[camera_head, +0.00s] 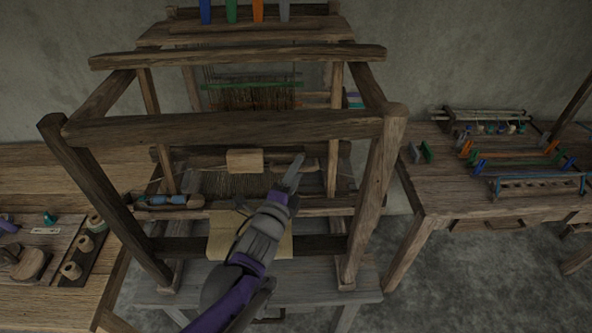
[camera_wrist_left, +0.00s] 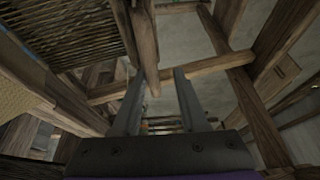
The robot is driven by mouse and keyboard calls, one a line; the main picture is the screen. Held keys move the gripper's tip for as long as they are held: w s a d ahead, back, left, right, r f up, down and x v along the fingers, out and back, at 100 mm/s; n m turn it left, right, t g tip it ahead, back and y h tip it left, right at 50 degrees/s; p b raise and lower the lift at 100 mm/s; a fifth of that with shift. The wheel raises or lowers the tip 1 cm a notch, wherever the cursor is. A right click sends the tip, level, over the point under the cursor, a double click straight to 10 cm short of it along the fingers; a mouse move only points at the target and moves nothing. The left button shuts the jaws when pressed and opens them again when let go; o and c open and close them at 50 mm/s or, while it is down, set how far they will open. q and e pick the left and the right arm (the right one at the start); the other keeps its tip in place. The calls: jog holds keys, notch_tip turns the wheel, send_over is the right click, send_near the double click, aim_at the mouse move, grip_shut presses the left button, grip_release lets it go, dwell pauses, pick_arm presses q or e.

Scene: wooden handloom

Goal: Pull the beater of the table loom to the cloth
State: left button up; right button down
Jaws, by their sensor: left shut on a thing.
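The wooden table loom (camera_head: 225,128) stands in front of me, with dark warp threads across its middle. The beater (camera_head: 200,157) appears as a dark wooden bar across the loom, behind the front beam. Pale cloth (camera_head: 222,235) hangs at the loom's front, partly hidden by my left arm. My left gripper (camera_head: 291,173) reaches in from the front, over the beam. In the left wrist view, its two fingers (camera_wrist_left: 160,98) straddle a wooden piece (camera_wrist_left: 148,60) that I take for part of the beater. Contact is hard to see. My right gripper is not in view.
The loom's upper crossbar (camera_head: 225,127) and slanted posts frame my left arm. A shuttle (camera_head: 168,200) lies at the loom's left. A side table with spools (camera_head: 70,270) is at left; another bench (camera_head: 500,175) with racks is at right.

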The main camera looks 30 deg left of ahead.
pick_arm(q)
jog(key=s+d, duration=0.1)
jog(key=s, duration=0.9)
jog(key=shift+s+d+f+p, duration=0.15)
jog(key=shift+s+d+p, duration=0.1)
jog(key=shift+s+p, duration=0.1)
dwell(0.4)
